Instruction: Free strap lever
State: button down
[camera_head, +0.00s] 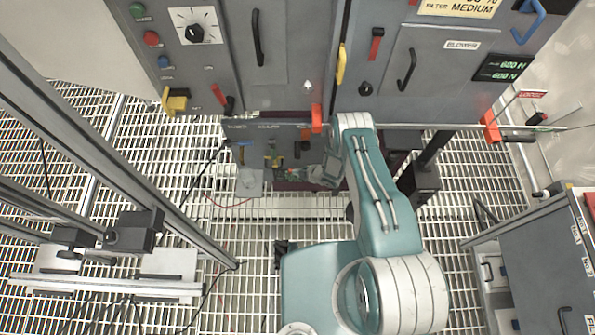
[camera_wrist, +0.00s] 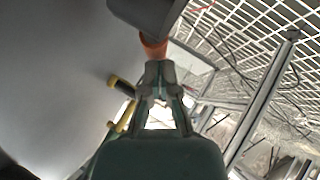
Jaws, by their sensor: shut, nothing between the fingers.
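My gripper (camera_wrist: 160,68) shows in the wrist view with its fingers drawn together and nothing between them. An orange-red piece (camera_wrist: 153,47) sits just beyond the fingertips, below a dark block; whether they touch I cannot tell. In the head view my arm reaches down to the low panel, and its end is small and partly hidden by the arm. An orange-red piece (camera_head: 317,118) stands at the cabinet's lower edge, and another (camera_head: 490,126) is at the right by a horizontal bar. Which piece is the strap lever I cannot tell for certain.
The grey cabinet (camera_head: 280,90) with handles and buttons fills the back. A low panel (camera_head: 265,132) hangs below it, with small yellow and blue items. Two yellow-ended parts show in the wrist view (camera_wrist: 120,82). Metal rails (camera_head: 90,130) stand left; a grey cabinet (camera_head: 545,260) stands right. Grating covers the floor.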

notch_tip(320, 180, down, 4)
jog(key=h, duration=0.2)
jog(key=n+h, duration=0.1)
jog(key=h, duration=0.1)
jog(key=shift+f+g+h, duration=0.2)
jog(key=shift+g+h, duration=0.1)
dwell(0.4)
jog(key=shift+r, duration=0.8)
